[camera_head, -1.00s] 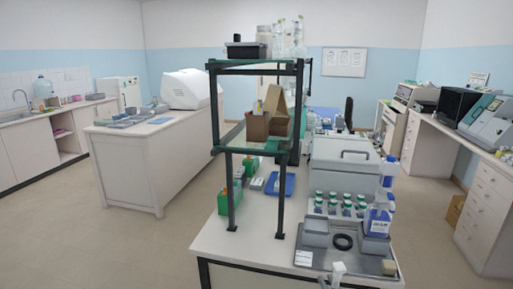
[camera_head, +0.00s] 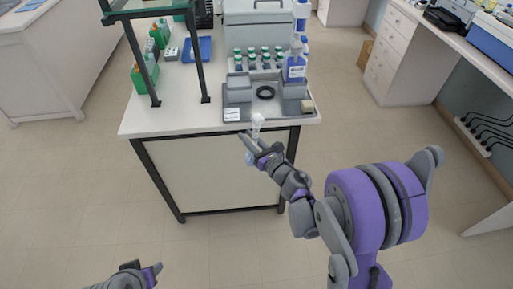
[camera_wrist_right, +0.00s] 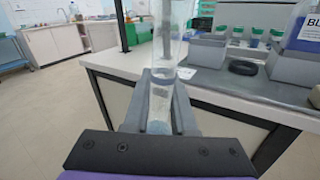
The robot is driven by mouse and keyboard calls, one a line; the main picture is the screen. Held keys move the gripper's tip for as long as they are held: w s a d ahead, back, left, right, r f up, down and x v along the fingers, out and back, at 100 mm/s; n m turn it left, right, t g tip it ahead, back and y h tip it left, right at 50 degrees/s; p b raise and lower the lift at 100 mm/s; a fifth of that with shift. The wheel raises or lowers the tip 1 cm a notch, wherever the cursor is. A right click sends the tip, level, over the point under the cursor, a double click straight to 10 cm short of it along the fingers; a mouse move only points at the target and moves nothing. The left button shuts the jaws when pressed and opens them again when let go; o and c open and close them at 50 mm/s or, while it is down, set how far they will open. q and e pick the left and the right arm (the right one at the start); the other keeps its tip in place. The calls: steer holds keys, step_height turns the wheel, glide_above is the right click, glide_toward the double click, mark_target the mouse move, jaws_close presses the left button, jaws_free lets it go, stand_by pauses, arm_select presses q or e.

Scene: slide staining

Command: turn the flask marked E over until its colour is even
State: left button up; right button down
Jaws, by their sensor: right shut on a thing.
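My right gripper (camera_head: 254,143) is shut on a clear flask (camera_head: 257,125) just off the front edge of the bench. The flask's pale upper end shows above the fingers, and a bluish part shows below them. In the right wrist view the clear flask (camera_wrist_right: 170,40) stands between the two grey fingers (camera_wrist_right: 160,98), with a pale bluish zone low down. No letter E can be read on it, and I cannot tell how even its colour is. My left gripper (camera_head: 140,275) shows only partly at the bottom edge; its fingers are not clear.
Several green-capped bottles (camera_head: 258,60) stand behind. A dark shelf frame (camera_head: 196,60) rises at left. The floor before the bench is clear.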

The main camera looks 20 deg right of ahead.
steer(key=m+b, duration=0.8)
steer(key=m, duration=1.6)
